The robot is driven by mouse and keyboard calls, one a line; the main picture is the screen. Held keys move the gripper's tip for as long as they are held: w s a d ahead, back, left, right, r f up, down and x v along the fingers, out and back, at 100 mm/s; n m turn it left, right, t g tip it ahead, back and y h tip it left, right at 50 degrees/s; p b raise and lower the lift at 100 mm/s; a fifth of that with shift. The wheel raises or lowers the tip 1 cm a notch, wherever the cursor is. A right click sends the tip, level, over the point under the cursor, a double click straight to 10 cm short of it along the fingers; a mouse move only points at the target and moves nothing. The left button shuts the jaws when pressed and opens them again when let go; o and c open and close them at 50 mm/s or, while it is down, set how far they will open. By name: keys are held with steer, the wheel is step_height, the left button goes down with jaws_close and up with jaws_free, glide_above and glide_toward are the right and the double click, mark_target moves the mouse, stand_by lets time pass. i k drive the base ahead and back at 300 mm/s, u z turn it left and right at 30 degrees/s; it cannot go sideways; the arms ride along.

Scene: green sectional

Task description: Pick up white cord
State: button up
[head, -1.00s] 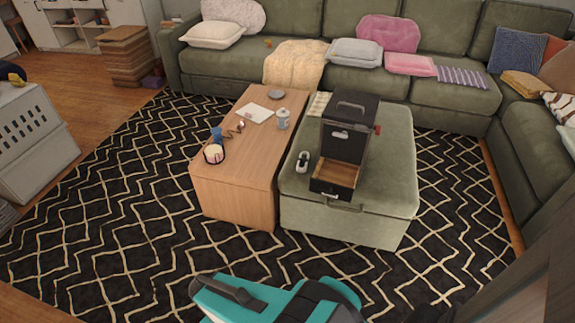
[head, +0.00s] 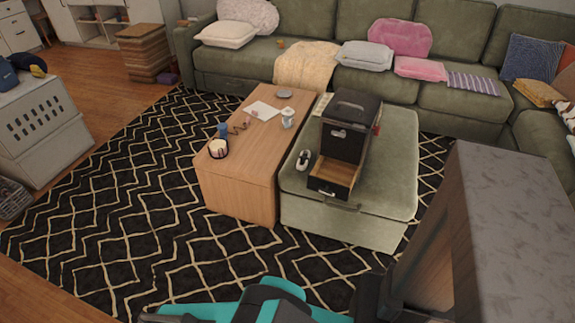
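A small white item with a dark part (head: 303,160) lies on the front left of the green ottoman (head: 395,195), left of a black box with an open drawer. It may be the white cord, but it is too small to be sure. A thin brownish, cord-like thing (head: 238,128) lies on the wooden coffee table (head: 262,160). I cannot make out my gripper's fingertips in the head view. Teal and black parts show at the bottom edge, cut off by the frame.
The black box (head: 348,118) stands on the ottoman. A candle (head: 218,149), a white canister (head: 287,117) and papers (head: 263,111) are on the coffee table. A large grey-topped block (head: 515,220) fills the near right. The patterned rug (head: 110,215) is clear at left.

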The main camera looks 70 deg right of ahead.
mark_target(304, 160)
steer(key=u, duration=1)
steer(key=k, duration=2.1)
steer(key=z, duration=0.5)
